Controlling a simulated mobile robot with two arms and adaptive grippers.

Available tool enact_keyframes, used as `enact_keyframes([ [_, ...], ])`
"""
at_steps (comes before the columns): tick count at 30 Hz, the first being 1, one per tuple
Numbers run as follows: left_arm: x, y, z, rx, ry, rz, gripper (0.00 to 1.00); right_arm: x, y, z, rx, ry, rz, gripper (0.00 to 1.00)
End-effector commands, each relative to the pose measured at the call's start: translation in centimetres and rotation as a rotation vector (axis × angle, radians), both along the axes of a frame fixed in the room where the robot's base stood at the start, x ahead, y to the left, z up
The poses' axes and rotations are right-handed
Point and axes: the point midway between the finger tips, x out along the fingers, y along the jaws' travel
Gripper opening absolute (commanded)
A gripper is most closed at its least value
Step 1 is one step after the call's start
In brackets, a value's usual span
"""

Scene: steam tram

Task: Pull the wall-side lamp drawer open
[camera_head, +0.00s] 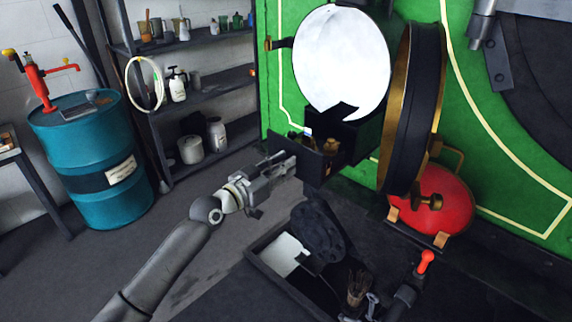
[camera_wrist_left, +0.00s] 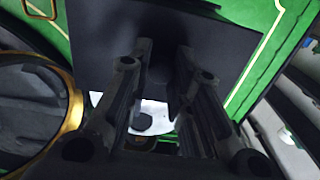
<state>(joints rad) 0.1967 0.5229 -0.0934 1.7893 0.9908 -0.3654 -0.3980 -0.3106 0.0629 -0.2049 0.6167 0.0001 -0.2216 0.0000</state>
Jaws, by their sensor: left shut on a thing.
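The lamp drawer (camera_head: 309,163) is a dark box low on the green wall, below the big round white lamp face (camera_head: 342,60). It stands out from its housing (camera_head: 358,136), and small brass-coloured things (camera_head: 331,146) show inside it. My left gripper (camera_head: 290,165) reaches in from the left and is shut at the drawer's front; the handle itself is hidden by the fingers. In the left wrist view, both fingers (camera_wrist_left: 165,50) point at the dark drawer front (camera_wrist_left: 105,45). My right gripper is not in view.
The lamp's brass-rimmed door (camera_head: 412,110) hangs open at right, above a red round tank (camera_head: 438,205). An open floor box (camera_head: 275,285) lies below the drawer. A blue drum (camera_head: 85,150) and shelves (camera_head: 215,85) stand left. Floor between them and my arm is clear.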

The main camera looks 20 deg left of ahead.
Motion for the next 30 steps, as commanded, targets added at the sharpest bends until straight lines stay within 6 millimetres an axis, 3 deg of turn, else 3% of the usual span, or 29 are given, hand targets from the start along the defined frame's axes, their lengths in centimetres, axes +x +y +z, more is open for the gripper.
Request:
enact_keyframes([
  [5, 0.0, -0.1, 0.1, 0.002, -0.001, -0.001, 0.00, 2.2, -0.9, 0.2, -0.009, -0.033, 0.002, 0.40],
  [6, 0.0, -0.1, 0.1, 0.002, -0.001, -0.001, 0.21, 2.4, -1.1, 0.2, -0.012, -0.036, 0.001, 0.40],
  [11, 0.0, -0.1, 0.1, 0.002, -0.001, -0.001, 0.41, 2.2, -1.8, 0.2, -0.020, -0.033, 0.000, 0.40],
  [19, 0.0, -0.1, 0.0, 0.002, -0.001, -0.001, 0.41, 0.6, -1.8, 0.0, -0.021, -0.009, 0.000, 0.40],
  [23, -0.3, 0.1, -0.1, 0.003, 0.001, 0.000, 0.41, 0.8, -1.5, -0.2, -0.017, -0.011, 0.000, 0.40],
  [30, -3.3, 1.1, -0.1, 0.006, 0.002, -0.002, 0.41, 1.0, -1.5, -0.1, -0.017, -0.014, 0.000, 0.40],
])
